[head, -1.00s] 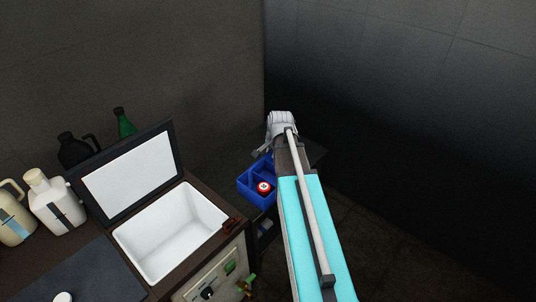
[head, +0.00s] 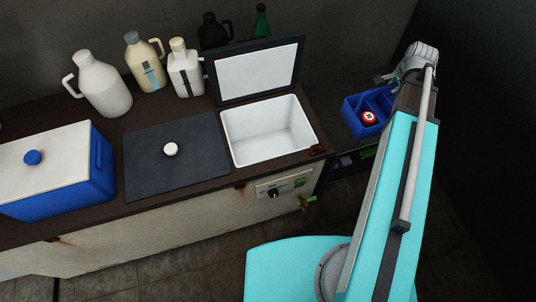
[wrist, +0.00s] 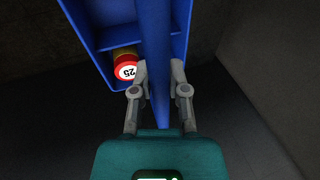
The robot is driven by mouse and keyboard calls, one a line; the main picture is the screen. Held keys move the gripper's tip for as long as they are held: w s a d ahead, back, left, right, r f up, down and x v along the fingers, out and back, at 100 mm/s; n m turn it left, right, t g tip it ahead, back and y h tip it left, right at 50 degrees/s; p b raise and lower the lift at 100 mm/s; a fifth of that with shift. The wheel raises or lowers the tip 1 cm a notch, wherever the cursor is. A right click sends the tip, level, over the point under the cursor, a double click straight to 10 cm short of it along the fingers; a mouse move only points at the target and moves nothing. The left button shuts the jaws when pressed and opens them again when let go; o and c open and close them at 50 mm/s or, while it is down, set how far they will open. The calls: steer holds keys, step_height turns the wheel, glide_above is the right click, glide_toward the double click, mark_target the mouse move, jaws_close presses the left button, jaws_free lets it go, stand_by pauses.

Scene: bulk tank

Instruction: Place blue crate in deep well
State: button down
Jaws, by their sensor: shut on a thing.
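The blue crate (head: 352,122) is at the right of the head view, beside the counter, with a red can with a white top (head: 368,118) inside it. In the wrist view my gripper (wrist: 158,72) is shut on an upright blue wall (wrist: 157,45) of the crate, and the red can (wrist: 126,66) shows in a compartment to the left. In the head view my arm hides part of the crate and the fingertips. The deep well (head: 229,142) is a white, empty-looking basin in the counter, left of the crate. Its dark-framed lid (head: 258,73) stands open behind it.
A closed dark lid (head: 190,180) with a white knob lies left of the well. A blue cooler (head: 60,197) stands farther left. Several jugs (head: 104,88) and a green bottle (head: 261,22) line the back. A tap (head: 306,203) sticks out from the counter front.

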step_height(320, 180, up, 10)
steer(key=p, duration=0.8)
steer(key=shift+f+p, duration=0.2)
steer(key=shift+p, duration=0.15)
steer(key=shift+d, duration=0.1)
